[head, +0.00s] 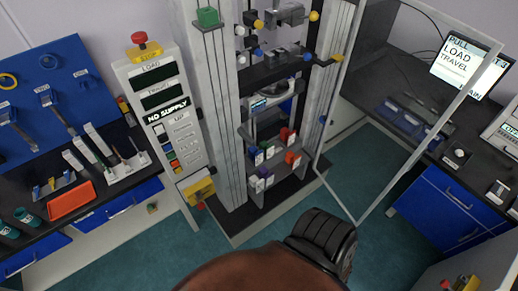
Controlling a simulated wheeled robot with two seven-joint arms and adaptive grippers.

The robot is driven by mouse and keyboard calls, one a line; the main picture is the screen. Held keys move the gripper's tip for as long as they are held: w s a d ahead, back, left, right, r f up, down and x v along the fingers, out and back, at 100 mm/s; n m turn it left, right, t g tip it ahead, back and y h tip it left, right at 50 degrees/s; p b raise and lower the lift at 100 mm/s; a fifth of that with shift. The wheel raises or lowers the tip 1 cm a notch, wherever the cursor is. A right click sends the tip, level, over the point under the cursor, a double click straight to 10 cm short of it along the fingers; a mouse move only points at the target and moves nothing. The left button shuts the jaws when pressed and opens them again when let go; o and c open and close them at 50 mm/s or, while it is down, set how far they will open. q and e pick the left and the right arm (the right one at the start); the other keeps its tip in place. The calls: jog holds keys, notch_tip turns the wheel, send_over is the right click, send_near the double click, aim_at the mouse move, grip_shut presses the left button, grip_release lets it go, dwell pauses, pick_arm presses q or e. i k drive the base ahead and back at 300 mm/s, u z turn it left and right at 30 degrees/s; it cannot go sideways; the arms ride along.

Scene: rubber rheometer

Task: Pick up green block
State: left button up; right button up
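A green block (208,16) sits on a small bracket near the top of the left column of the testing machine (232,130), at the top of the head view. No gripper touches it.
A control panel (160,100) with a red knob (140,40) stands left of the machine. A hinged clear guard door (352,215) stands open at its right. A bench with an orange tray (72,202) is at left. A desk with a monitor (465,62) is at right.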

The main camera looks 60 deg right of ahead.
aim_at(269, 151)
jog(key=z, duration=0.5)
jog(key=i, duration=0.85)
jog(key=z, duration=0.7)
